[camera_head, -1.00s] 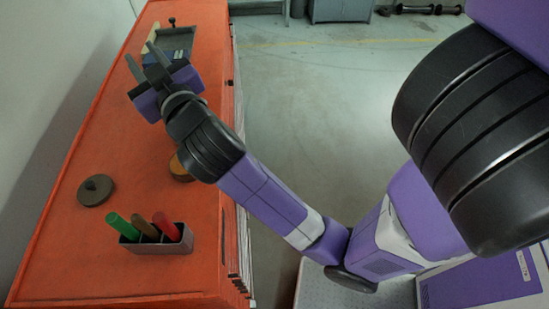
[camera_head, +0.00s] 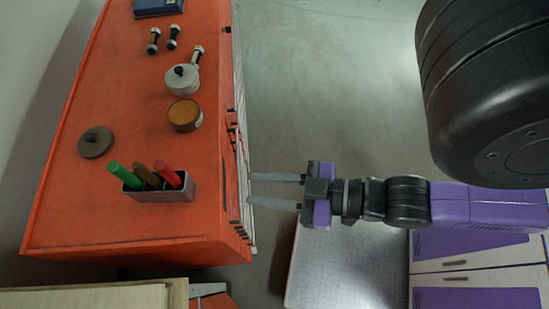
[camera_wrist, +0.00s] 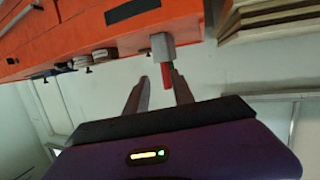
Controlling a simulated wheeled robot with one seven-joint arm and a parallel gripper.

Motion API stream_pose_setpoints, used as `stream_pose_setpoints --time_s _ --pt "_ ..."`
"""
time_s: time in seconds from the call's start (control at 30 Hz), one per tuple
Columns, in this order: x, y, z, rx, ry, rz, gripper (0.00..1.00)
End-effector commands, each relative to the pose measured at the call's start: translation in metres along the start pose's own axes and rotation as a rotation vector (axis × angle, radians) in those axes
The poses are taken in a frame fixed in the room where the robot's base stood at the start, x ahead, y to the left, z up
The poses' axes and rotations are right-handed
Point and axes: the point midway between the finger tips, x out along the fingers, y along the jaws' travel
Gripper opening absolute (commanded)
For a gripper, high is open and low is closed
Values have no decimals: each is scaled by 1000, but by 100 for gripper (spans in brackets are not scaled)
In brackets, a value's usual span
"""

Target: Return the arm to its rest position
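My arm reaches in from the right of the head view, with purple and black links, and is clear of the bench top. My gripper (camera_head: 252,188) points left, its two grey fingers apart with nothing between them. Its fingertips appear close to the front edge of the orange bench (camera_head: 110,215); the exact gap is unclear. In the wrist view the gripper (camera_wrist: 158,80) also shows open and empty, with the bench (camera_wrist: 100,28) upside down beyond it.
On the bench are a marker holder (camera_head: 160,193), a dark round lid (camera_head: 96,142), an amber round piece (camera_head: 185,115), a grey valve (camera_head: 183,79), small dumbbell-shaped parts (camera_head: 153,41) and a blue box (camera_head: 158,7). Open floor (camera_head: 320,80) lies right of the bench.

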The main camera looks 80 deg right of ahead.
Motion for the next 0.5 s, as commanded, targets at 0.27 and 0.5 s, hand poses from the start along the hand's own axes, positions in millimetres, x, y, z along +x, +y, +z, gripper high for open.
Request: stream_pose_setpoints --time_s 0.27,0.5 --pt "-22 -9 2 62 -15 10 30" --pt "-21 -9 4 60 -14 9 30"
